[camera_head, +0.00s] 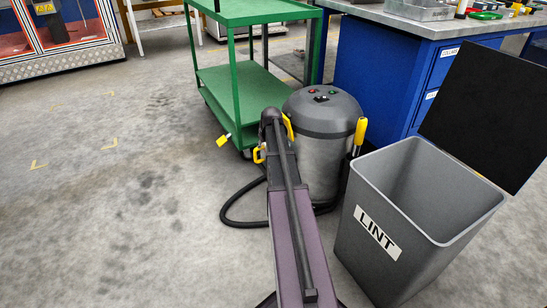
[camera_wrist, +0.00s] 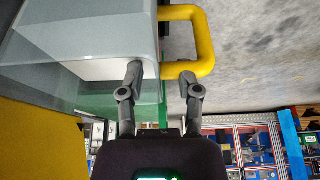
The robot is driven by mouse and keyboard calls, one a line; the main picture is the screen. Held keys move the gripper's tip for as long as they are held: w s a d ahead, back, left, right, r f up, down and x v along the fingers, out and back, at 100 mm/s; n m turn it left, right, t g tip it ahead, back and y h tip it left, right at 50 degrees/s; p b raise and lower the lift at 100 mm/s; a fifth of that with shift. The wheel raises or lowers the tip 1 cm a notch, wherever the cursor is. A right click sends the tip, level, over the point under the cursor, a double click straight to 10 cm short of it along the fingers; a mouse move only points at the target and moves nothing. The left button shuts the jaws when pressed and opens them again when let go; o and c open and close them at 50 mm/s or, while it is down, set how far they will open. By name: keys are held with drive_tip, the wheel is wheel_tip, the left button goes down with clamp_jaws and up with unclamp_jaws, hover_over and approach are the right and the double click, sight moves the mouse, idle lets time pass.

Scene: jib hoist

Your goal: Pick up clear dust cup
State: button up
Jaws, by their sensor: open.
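The clear dust cup (camera_wrist: 85,25) fills the upper left of the wrist view, a see-through grey body with a yellow loop handle (camera_wrist: 205,40) on its right side. My gripper (camera_wrist: 162,72) is open at the handle, its two fingers on either side of the handle's lower bar. I cannot tell whether either finger touches it. In the head view the grey vacuum (camera_head: 325,115) stands on the floor, and my arm crosses in front of its left side. A yellow handle (camera_head: 258,155) shows just left of my arm; the cup and my fingertips are mostly hidden there.
A green cart (camera_head: 240,85) stands behind and left of the vacuum. A grey LINT bin (camera_head: 365,245) with a dark raised lid is close on the right. A blue workbench (camera_head: 375,65) is behind. A black hose (camera_head: 235,222) lies on the floor; the left floor is clear.

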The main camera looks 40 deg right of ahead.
drive_tip(key=shift+c, duration=0.2)
clamp_jaws()
drive_tip(key=shift+r, duration=0.1)
idle(0.4)
